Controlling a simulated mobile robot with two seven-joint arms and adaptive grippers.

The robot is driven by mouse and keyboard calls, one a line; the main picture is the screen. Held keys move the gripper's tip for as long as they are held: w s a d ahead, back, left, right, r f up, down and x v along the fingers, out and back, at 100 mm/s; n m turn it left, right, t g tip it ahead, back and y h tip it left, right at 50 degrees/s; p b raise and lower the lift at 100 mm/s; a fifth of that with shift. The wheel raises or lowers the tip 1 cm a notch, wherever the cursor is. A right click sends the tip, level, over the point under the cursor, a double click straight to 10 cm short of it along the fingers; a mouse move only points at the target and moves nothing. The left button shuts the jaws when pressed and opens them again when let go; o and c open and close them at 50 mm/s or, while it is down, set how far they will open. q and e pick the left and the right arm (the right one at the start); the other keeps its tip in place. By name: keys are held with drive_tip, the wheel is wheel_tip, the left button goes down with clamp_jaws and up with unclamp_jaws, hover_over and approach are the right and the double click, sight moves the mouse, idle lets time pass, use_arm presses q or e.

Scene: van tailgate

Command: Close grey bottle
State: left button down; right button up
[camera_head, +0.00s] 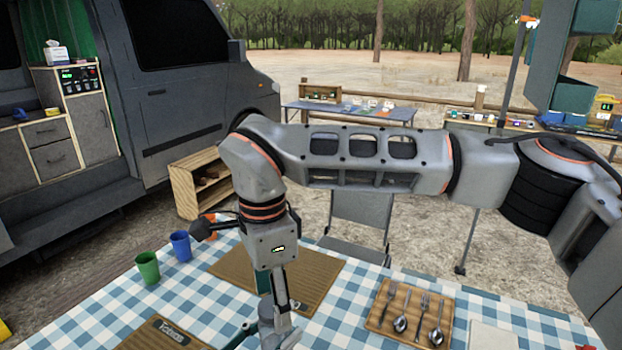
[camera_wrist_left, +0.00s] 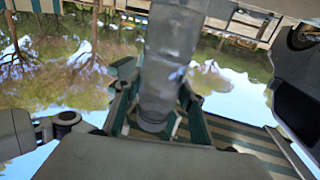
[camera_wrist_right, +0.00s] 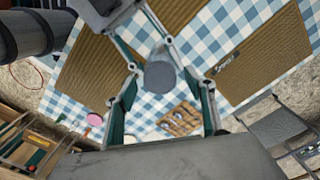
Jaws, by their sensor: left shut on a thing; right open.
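The grey bottle (camera_wrist_left: 174,55) is smooth and looks translucent in the left wrist view. My left gripper (camera_wrist_left: 155,88) is shut on it, with a green-padded finger on each side. In the right wrist view a round grey end (camera_wrist_right: 160,75), apparently the bottle's top or cap, shows between the fingers of my right gripper (camera_wrist_right: 161,92). The right gripper is open around that end; I cannot tell whether it touches. In the head view my right gripper (camera_head: 277,300) points down over the table, and its fingertips and the bottle are hard to separate there.
The checked table (camera_head: 345,325) holds brown mats (camera_head: 310,270), a cutlery board (camera_head: 380,322), a green cup (camera_head: 147,268) and a blue cup (camera_head: 181,246). A folding chair (camera_head: 358,215) stands behind it. My right arm spans the middle of the head view.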

drive_tip(key=n, duration=0.4)
drive_tip(key=shift+n, duration=1.9)
drive_tip(key=shift+f, duration=0.1)
